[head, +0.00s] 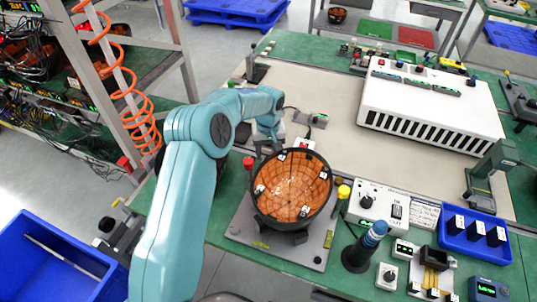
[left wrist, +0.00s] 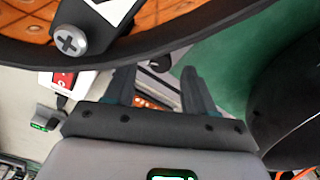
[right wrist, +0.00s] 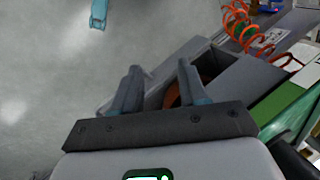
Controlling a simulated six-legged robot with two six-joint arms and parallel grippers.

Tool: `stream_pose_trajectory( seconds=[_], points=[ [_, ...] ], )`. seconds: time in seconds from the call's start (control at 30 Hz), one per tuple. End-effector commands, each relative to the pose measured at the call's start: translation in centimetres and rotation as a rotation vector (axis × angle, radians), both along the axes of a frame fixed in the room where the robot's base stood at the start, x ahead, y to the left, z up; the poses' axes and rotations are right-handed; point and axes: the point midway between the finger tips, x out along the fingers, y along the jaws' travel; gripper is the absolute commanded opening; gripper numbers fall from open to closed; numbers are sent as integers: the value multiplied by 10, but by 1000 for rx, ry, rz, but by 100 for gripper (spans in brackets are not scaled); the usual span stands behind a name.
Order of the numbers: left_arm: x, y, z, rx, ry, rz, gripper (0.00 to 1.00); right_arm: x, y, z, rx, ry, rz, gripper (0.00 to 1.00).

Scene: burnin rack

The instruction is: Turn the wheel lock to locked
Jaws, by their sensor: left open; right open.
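I cannot make out a wheel lock with certainty in any view. A black round bowl with an orange tiled inside (head: 293,187) sits on a grey plate (head: 282,258) on the bench; its dark rim also crosses the top of the left wrist view (left wrist: 215,38). A red knob (head: 248,163) and a yellow knob (head: 343,191) stand beside it. My left gripper (left wrist: 158,92) is open and empty, below that rim in its wrist view; in the head view the arm reaches behind the bowl. My right gripper (right wrist: 160,85) is open, with a grey box-like part (right wrist: 222,75) behind its fingers.
A white slotted box (head: 430,105) stands at the bench's back right. A control box (head: 378,207), a dark post with a blue top (head: 357,255) and a blue tray (head: 474,238) crowd the front right. A rack with an orange coiled cable (head: 147,118) stands left, above a blue bin (head: 60,265).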

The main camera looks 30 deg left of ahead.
Motion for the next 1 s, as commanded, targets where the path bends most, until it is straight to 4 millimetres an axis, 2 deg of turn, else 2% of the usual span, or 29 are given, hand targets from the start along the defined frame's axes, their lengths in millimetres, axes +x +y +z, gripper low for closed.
stream_pose_trajectory(
  seconds=[0.2, 0.5, 0.67, 0.7, 0.83, 1.0],
  points=[
    [-2, -1, -21, 0, 1, 0, 55, 0, 0, 5, 0, 0, 0, 43],
    [-1, -1, -24, 1, -1, 0, 55, 0, 0, 5, 0, 0, 0, 43],
    [-1, -1, -24, 1, -1, 0, 3, 0, 0, 5, 0, 0, 0, 43],
    [-1, 0, -24, 1, 0, 0, 0, 0, 0, 5, 0, 0, 0, 43],
    [-1, 0, -26, 1, -1, -21, 0, 0, 0, 0, 0, 0, 0, 43],
    [0, 0, -27, 2, -3, -179, 0, 0, 0, -16, 0, 0, 0, 43]
  ],
)
